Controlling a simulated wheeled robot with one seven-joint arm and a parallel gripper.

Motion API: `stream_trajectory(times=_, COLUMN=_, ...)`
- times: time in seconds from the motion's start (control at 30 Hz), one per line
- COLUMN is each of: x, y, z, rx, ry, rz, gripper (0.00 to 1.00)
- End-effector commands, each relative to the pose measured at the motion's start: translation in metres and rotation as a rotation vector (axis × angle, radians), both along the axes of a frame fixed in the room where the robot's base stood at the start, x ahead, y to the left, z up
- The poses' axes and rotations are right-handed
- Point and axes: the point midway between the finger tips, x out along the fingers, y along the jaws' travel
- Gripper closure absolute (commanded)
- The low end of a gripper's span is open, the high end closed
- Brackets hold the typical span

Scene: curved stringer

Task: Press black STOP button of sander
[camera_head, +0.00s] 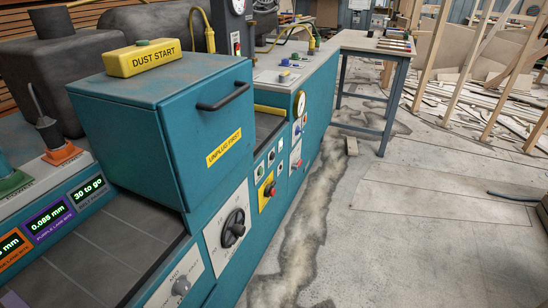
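The sander appears to be the teal machine (190,130) that runs from the lower left toward the back. Its front side carries small white control plates (259,171) with small buttons, some of them dark or green. Their labels are too small to read, so I cannot tell which one is the black STOP button. Below them, a yellow plate (266,191) carries a red knob-like button (272,190). My gripper is not in view.
A yellow DUST START box (142,58) with a green button stands on the teal hood, which has a black handle (223,97). A teal-legged table (383,46) stands behind. Boards (480,80) lie at the back right. The concrete floor (410,225) beside the machine is mostly clear.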

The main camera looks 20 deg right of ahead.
Motion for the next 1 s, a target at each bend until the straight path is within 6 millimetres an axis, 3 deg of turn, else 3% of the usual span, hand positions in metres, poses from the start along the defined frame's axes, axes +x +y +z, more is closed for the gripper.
stream_trajectory(times=0.2, x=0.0, y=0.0, z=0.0, rx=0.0, ry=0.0, rz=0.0, gripper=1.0)
stream_trajectory(times=1.0, x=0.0, y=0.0, z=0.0, rx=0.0, ry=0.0, rz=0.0, gripper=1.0)
